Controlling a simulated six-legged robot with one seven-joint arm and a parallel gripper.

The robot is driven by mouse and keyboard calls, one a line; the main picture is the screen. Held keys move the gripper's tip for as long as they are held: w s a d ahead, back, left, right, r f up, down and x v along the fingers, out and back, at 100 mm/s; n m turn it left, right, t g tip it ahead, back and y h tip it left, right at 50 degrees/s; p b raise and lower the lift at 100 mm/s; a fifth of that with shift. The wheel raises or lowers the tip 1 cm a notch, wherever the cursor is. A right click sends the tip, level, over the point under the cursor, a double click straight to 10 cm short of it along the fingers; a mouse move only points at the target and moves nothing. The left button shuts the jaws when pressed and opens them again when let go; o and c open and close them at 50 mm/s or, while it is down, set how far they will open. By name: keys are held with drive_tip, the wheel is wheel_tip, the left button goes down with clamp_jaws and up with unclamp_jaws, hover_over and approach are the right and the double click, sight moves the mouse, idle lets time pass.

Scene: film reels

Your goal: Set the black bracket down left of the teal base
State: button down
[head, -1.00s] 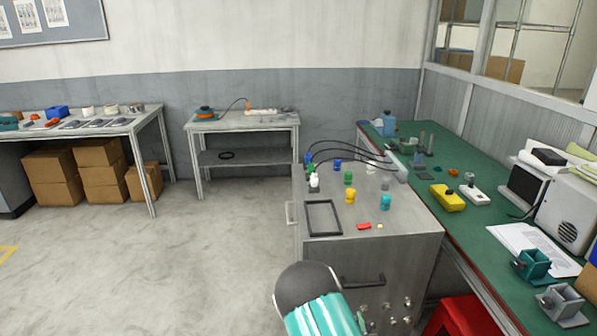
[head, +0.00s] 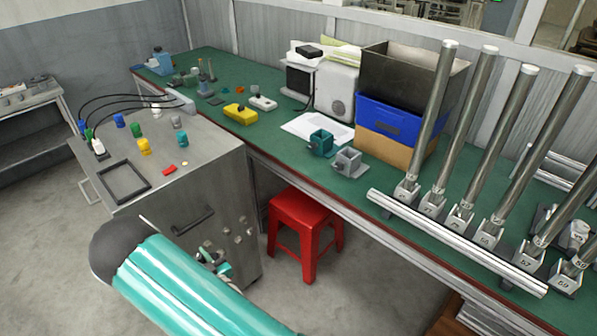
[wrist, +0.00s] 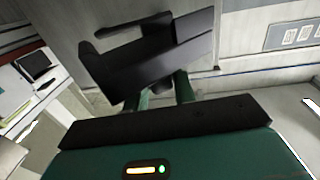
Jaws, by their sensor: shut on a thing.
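The black bracket (wrist: 150,58) fills the upper middle of the wrist view, an angular dark piece with flat plates. My gripper (wrist: 165,90) is shut on it, with the green fingers reaching its lower side. The bracket is clear of any surface in that view. The teal base (head: 321,143), a small blocky open-topped piece, stands on the green bench in the head view. A similar grey piece (head: 348,160) is just right of it. I cannot make out the bracket in the head view, where my teal arm crosses the lower left.
The green bench (head: 275,150) has white paper (head: 303,127) left of and behind the teal base. Stacked bins (head: 388,120) stand behind the grey piece. A rail with tall metal tubes (head: 455,240) is to the right. A red stool (head: 303,220) stands below the bench edge.

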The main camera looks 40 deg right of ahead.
drive_tip(key=w+d+r+m+g+h, duration=0.1)
drive_tip(key=d+r+m+h, duration=0.25)
drive_tip(key=d, duration=0.85)
drive_tip(key=d+r+m+g+h, duration=0.15)
drive_tip(key=d+r+h, duration=0.3)
drive_tip(key=d, duration=0.75)
drive_tip(key=s+d+r+m+g+h, duration=0.1)
drive_tip(key=s+d+r+h, duration=0.1)
drive_tip(key=d, duration=0.4)
drive_tip(key=s+d+r+m+g+h, duration=0.1)
drive_tip(key=s+d+r+m+h, duration=0.1)
drive_tip(key=s+d, duration=0.2)
drive_tip(key=s+d+r+m+g+h, duration=0.1)
drive_tip(key=s+d+r+m+g, duration=0.1)
drive_tip(key=d, duration=0.7)
drive_tip(key=shift+s+d+r+h, duration=0.4)
drive_tip(key=shift+s+r, duration=0.05)
drive_tip(key=shift+r, duration=0.05)
